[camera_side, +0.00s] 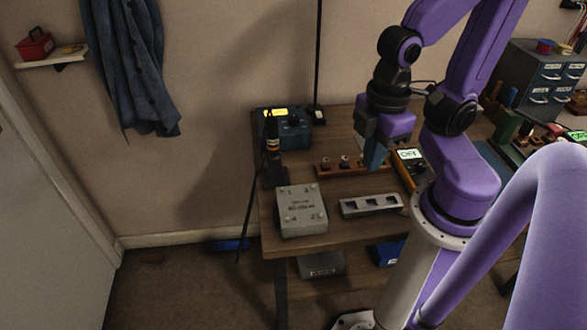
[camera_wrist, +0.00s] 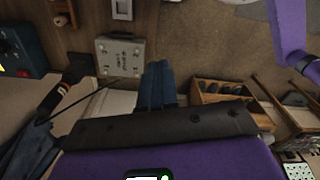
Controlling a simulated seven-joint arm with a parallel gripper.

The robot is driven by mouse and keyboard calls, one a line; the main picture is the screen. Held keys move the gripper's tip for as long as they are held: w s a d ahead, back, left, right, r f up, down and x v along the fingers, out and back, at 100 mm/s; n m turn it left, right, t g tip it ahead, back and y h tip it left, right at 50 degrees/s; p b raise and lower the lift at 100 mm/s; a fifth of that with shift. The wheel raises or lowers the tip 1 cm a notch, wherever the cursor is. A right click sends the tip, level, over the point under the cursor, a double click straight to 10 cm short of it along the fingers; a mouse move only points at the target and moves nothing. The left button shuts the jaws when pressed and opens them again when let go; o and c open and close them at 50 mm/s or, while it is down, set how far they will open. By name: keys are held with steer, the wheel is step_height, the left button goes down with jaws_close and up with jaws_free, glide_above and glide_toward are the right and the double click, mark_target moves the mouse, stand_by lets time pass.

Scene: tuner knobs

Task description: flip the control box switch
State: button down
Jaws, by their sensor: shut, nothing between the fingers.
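A grey control box (camera_side: 302,211) with a dark printed label and small fittings near its corners sits at the front left of the wooden bench. It also shows in the wrist view (camera_wrist: 120,57), left of the fingers. Which fitting is the switch, and its position, is too small to tell. My gripper (camera_side: 374,160) points down above the bench, behind and to the right of the box and apart from it. Its blue fingers are together with nothing between them, as the wrist view (camera_wrist: 157,75) shows.
A metal strip with square openings (camera_side: 371,206) lies right of the box. A wooden rack with small knobs (camera_side: 340,168) is behind it, and a meter (camera_side: 410,157) is near my gripper. A blue device with a yellow display (camera_side: 290,133) stands at the back left.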

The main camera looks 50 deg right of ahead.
steer(key=w+a+r+m, duration=0.1)
steer(key=w+r+m, duration=0.1)
steer(key=w+m, duration=1.95)
steer(key=w+d+f+m, duration=0.4)
steer(key=w+d+m, duration=1.2)
steer(key=w+m, duration=0.1)
steer(key=shift+w+d+m, duration=0.15)
steer(key=shift+w+m, duration=0.05)
steer(key=shift+m, duration=0.35)
steer(key=shift+f, duration=0.1)
step_height(320, 180, down, 14)
